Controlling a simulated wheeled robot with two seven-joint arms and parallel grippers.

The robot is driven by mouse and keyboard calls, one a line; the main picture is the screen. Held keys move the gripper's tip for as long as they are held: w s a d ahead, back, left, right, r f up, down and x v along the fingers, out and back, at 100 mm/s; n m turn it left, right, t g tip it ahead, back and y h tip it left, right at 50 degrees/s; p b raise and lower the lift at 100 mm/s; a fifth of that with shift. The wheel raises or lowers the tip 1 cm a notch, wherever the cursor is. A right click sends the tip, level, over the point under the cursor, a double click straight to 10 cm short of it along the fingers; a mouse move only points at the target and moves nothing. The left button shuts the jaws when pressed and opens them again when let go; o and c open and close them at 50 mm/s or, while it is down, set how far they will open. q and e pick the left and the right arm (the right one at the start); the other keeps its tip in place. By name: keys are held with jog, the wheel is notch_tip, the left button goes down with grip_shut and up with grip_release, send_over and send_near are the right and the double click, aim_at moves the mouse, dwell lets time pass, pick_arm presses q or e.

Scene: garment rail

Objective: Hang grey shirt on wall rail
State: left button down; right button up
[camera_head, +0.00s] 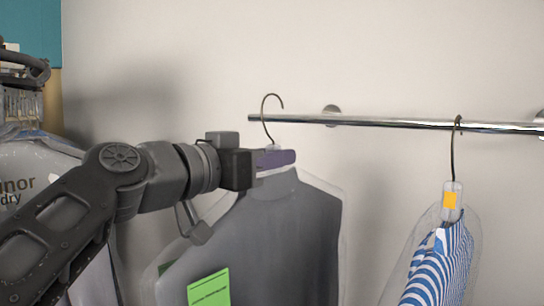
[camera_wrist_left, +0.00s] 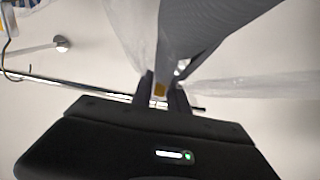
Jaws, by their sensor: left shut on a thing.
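The grey shirt (camera_head: 275,240) hangs in a clear plastic cover with a green label at its lower left. My left gripper (camera_head: 278,158) is shut on the neck of its hanger, just below the hook. The hanger hook (camera_head: 271,112) stands upright near the left end of the chrome wall rail (camera_head: 385,122); I cannot tell whether it touches the rail. In the left wrist view, the shirt (camera_wrist_left: 215,25) extends away from the gripper (camera_wrist_left: 163,92), with the rail (camera_wrist_left: 60,82) to the left. My right gripper is not in view.
A striped blue and white shirt (camera_head: 440,265) in plastic hangs from the rail at the right. Rail length between the two hangers is clear. Other covered garments (camera_head: 30,165) and hangers crowd the left edge behind my arm. The pale wall is close behind.

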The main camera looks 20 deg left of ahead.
pick_arm(q)
jog(key=shift+w+d+r, duration=0.1)
jog(key=shift+w+r, duration=0.05)
dwell(0.5)
jog(key=shift+p+x, duration=0.7)
jog(key=shift+x, duration=1.8)
jog(key=shift+f+b, duration=0.5)
jog(key=shift+b, duration=0.05)
jog(key=shift+f+b, duration=0.85)
jog(key=shift+b, duration=0.05)
jog(key=c, duration=1.2)
grip_release()
jog(key=shift+f, duration=0.1)
